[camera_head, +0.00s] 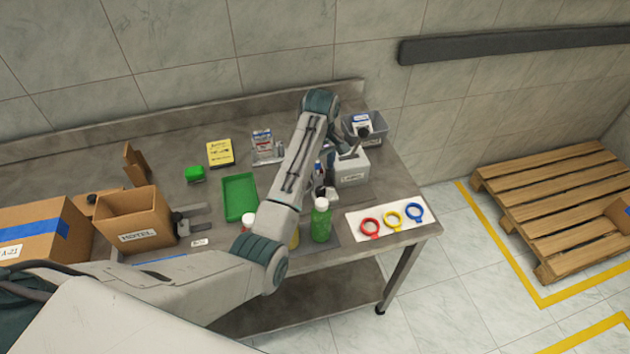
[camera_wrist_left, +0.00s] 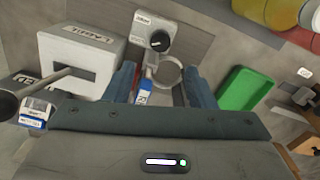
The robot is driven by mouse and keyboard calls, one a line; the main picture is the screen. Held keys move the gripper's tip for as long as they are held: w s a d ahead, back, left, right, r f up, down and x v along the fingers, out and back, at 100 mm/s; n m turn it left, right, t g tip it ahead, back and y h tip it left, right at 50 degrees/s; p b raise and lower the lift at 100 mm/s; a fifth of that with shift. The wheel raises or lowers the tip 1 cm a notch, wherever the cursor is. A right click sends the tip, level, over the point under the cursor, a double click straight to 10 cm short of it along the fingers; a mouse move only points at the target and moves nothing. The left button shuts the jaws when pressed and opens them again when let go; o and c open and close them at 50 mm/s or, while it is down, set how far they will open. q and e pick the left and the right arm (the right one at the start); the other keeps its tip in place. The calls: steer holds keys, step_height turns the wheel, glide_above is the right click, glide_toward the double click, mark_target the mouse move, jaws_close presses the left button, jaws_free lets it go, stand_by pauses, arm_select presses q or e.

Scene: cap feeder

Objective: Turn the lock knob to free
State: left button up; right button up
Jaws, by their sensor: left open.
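The lock knob (camera_wrist_left: 159,41) is a small round black knob with a pale mark on a light grey plate. The plate's lettering is too small to read. In the wrist view it lies just beyond my left gripper (camera_wrist_left: 160,78), roughly in line with the gap between the fingers. The blue-grey fingers are apart and nothing is gripped. A grey ring (camera_wrist_left: 168,76) and a small blue-and-white item (camera_wrist_left: 143,92) show between them. In the head view my left forearm hides most of this spot. My right gripper is not in view.
A labelled white box (camera_head: 351,168) with a ball-ended lever stands beside the knob's plate. A green bottle (camera_head: 321,222), a green tray (camera_head: 239,197) and coloured rings (camera_head: 392,220) are near. A carton (camera_head: 133,218) stands left; a pallet (camera_head: 548,205) lies right.

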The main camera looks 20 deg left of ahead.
arm_select(q)
steer(key=p, duration=0.2)
glide_above(321, 189)
steer(key=f, duration=0.4)
steer(key=shift+s+d+f, duration=0.15)
steer(key=shift+s+d, duration=0.05)
steer(key=shift+s, duration=0.05)
steer(key=f, duration=0.4)
steer(key=shift+w+a, duration=0.15)
steer(key=shift+a, duration=0.1)
steer(key=shift+f+p, duration=0.3)
steer(key=shift+f, duration=0.05)
steer(key=shift+d, duration=0.1)
steer(key=c, duration=1)
steer(key=shift+o, duration=0.2)
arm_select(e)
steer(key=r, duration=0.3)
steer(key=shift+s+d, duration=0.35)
